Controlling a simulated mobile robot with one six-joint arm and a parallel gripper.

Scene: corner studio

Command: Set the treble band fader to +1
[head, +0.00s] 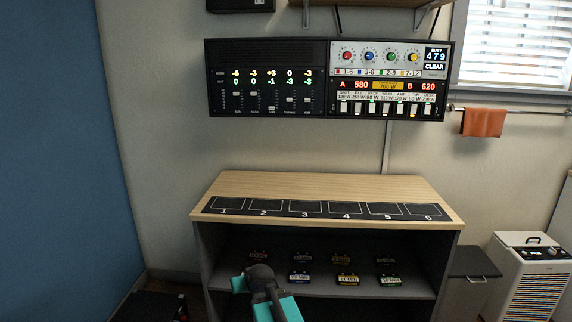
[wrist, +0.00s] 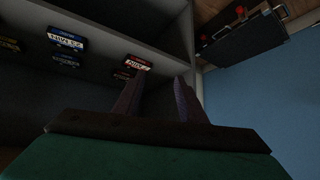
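The left half of the wall panel (head: 267,55) is a dark mixer with five short vertical faders below two rows of lit numbers. The treble fader (head: 289,100) appears to be the fourth from the left. The numbers above it look like 0 on top and -3 below, though they are small. My gripper (wrist: 158,80) is open and empty in the wrist view, its two dark fingers apart beside a low shelf. In the head view my teal and dark arm is low in front of the cabinet, well below the panel. Its fingers cannot be made out there.
A wooden-topped cabinet (head: 300,184) stands under the panel, with numbered squares (head: 345,208) along its front edge. Small labelled boxes (head: 299,278) sit on its shelf.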

